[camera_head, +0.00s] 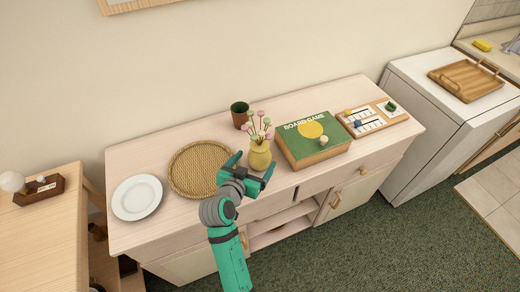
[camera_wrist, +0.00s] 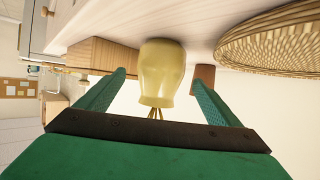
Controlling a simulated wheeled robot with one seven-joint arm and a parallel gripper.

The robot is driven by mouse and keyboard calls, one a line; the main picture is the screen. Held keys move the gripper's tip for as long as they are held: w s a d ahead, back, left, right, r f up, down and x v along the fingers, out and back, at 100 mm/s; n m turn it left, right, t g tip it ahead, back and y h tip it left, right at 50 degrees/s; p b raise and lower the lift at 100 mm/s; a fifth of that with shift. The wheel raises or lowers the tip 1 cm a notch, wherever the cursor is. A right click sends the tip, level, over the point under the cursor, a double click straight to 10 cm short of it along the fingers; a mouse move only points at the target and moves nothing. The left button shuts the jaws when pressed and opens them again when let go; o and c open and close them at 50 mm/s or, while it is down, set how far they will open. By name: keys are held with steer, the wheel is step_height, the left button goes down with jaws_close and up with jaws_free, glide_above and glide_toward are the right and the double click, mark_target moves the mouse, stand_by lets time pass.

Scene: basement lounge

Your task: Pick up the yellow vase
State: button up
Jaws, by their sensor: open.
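The yellow vase (camera_head: 260,155) stands upright on the light wooden sideboard (camera_head: 160,222), with several pink and pale flower balls on stems above it. My gripper (camera_head: 253,172) is at the vase from the front, with its green fingers open. In the wrist view the vase (camera_wrist: 162,72) appears upside down, between and just beyond the two fingertips of my gripper (camera_wrist: 160,80). A gap shows on each side of it, and I see no finger touching it. The flower heads are hidden in the wrist view.
A green board game box (camera_head: 310,150) lies close to the right of the vase. A white plate (camera_head: 137,198) lies at the far left.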

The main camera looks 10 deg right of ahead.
mark_target(260, 155)
steer(key=shift+x, duration=2.9)
steer(key=shift+f, duration=0.1)
steer(key=c, duration=1.2)
steer(key=shift+c, duration=1.4)
